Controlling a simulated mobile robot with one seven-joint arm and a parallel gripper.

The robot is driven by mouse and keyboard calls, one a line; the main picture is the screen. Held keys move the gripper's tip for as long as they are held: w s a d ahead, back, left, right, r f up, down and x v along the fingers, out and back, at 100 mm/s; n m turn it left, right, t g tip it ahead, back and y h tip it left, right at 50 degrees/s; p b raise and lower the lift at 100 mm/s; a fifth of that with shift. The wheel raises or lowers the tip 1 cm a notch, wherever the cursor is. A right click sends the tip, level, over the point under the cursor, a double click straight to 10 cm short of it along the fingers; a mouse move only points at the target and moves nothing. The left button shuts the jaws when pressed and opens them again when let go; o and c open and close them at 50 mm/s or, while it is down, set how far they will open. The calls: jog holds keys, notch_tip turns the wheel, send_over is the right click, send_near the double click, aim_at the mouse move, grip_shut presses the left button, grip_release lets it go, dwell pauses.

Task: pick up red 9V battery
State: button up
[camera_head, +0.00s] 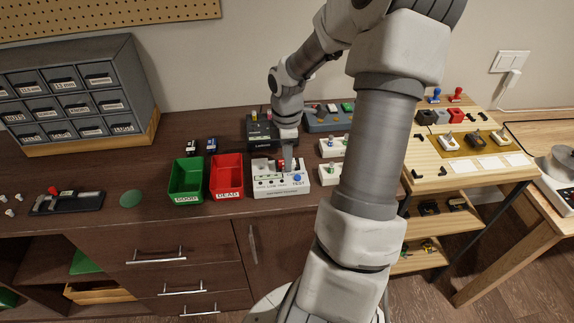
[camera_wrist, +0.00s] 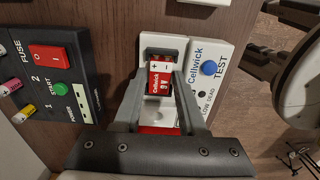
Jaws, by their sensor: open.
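My gripper (camera_head: 289,165) points down over the tester. In the wrist view its two fingers (camera_wrist: 161,80) are spread, one on each side of the battery. I cannot tell whether they touch it. The tester has a blue TEST button (camera_wrist: 209,68).
A green GOOD bin (camera_head: 187,197) and a red DEAD bin (camera_head: 227,194) stand left of the tester, with small batteries (camera_head: 212,146) behind them. A black charger-like box (camera_wrist: 47,55) with a red switch is close by. White boxes (camera_head: 331,148) stand to the right.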

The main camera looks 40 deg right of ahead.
grip_shut()
jog(key=shift+r, duration=0.1)
jog(key=shift+r, duration=0.45)
jog(key=r, duration=0.2)
jog(key=r+p, duration=0.1)
jog(key=shift+s+d+r, duration=0.15)
jog(key=shift+d+r, duration=0.05)
jog(key=shift+r, duration=0.2)
jog(key=s+d+r+p, duration=0.7)
jog(key=s+r, duration=0.1)
jog(key=r, duration=0.2)
jog(key=shift+d, duration=0.25)
